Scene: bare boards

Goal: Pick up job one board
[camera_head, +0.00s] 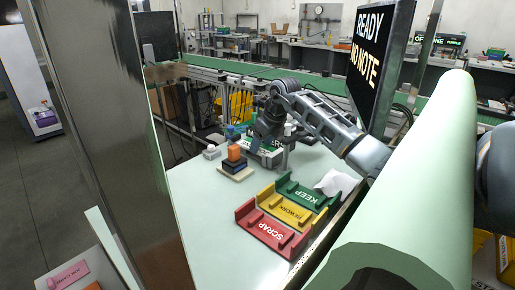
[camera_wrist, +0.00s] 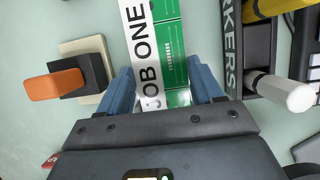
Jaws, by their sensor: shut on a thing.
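The job one board (camera_wrist: 172,62) is a green circuit board with a white strip reading "JOB ONE". It lies between the blue fingers of my gripper (camera_wrist: 163,86) in the wrist view, and the gripper is shut on it. Its far end runs out of the top of that picture. In the head view my gripper (camera_head: 262,138) is low over the back of the pale table (camera_head: 205,212). There the board is too small and covered to make out clearly.
A markers holder (camera_wrist: 231,45) stands close on the right. A stack with an orange block (camera_wrist: 55,86) stands on the left. Red SCRAP (camera_head: 270,236), yellow REWORK (camera_head: 291,212) and green KEEP (camera_head: 305,195) trays lie nearer. A screen (camera_head: 368,55) reads "READY NO NOTE".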

